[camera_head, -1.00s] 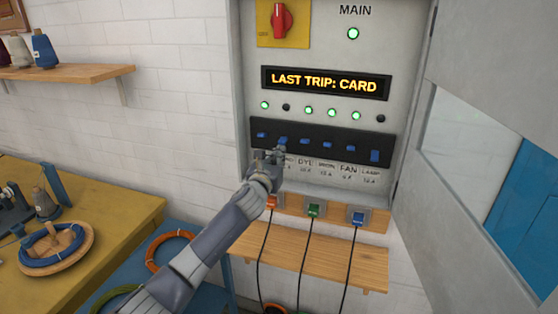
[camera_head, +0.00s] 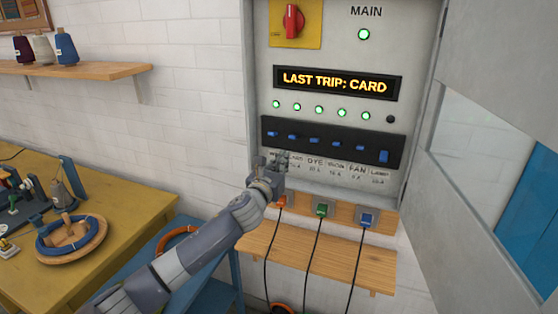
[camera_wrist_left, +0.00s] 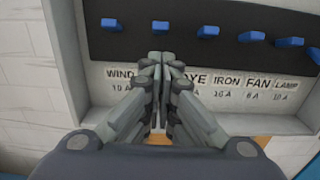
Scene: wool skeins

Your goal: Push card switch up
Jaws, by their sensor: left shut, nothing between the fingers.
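The card switch (camera_head: 292,137) is the second small blue lever from the left on the black switch strip (camera_head: 350,135). It stands up, level with its neighbours, and the second light (camera_head: 297,106) above it is green. The display (camera_head: 337,83) reads "LAST TRIP: CARD". My left gripper (camera_head: 282,158) is shut and empty, just below the strip. In the left wrist view its fingertips (camera_wrist_left: 161,58) are below the card switch (camera_wrist_left: 160,26), apart from it in the picture, and cover the CARD label. My right gripper is not in view.
The lamp switch (camera_head: 384,156) at the far right sits lower than the others, with a dark light (camera_head: 390,119) above it. Plugs with cords and a wooden shelf (camera_head: 320,262) are below. The open cabinet door (camera_head: 470,130) stands at the right.

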